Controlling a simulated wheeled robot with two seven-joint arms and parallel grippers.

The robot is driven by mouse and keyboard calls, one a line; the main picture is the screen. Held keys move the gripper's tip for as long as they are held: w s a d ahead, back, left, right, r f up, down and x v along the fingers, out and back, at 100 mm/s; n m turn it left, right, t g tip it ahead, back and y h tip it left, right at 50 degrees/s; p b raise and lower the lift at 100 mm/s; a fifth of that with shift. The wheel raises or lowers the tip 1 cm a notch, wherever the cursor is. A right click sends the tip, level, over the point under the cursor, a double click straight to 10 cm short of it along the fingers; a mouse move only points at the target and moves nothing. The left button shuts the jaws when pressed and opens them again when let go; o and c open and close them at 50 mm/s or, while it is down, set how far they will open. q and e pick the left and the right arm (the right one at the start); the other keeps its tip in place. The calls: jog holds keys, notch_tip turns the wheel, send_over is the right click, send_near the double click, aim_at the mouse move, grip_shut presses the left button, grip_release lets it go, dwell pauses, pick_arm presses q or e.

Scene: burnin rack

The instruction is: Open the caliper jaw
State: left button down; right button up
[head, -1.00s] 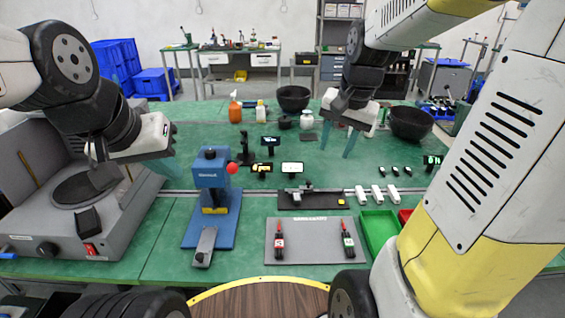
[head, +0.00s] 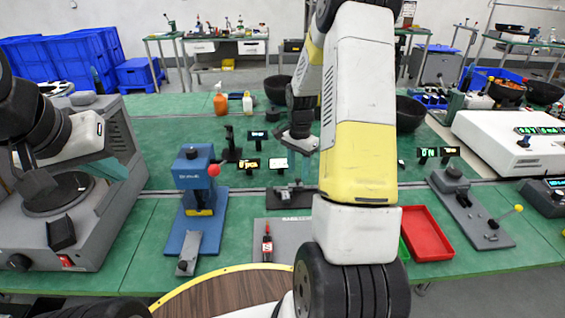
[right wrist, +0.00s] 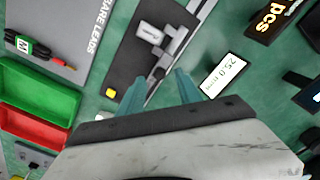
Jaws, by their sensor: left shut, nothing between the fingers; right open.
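The caliper (head: 283,189) lies on a dark base plate beyond the grey lead mat, partly hidden by my right arm. In the right wrist view, its metal beam (right wrist: 178,45) runs diagonally across the dark plate, with a light block (right wrist: 150,34) beside it. A white display (right wrist: 222,75) reads 25.0 mm. My right gripper (right wrist: 160,82) is open, its teal fingers either side of the beam's near end in the picture. I cannot tell whether they touch it. My left gripper (head: 112,168) is shut and empty, in front of the grey machine at the left.
A blue press (head: 200,180) stands left of the caliper. A red tray (head: 428,234) and a green tray (right wrist: 38,85) lie to the right. A lever fixture (head: 470,208) is further right. The grey lead mat (head: 290,230) is in front, with a red-tipped probe (head: 267,243) on it.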

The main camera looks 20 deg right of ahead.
aim_at(296, 186)
jog(key=shift+f, duration=1.2)
grip_shut()
dwell(0.6)
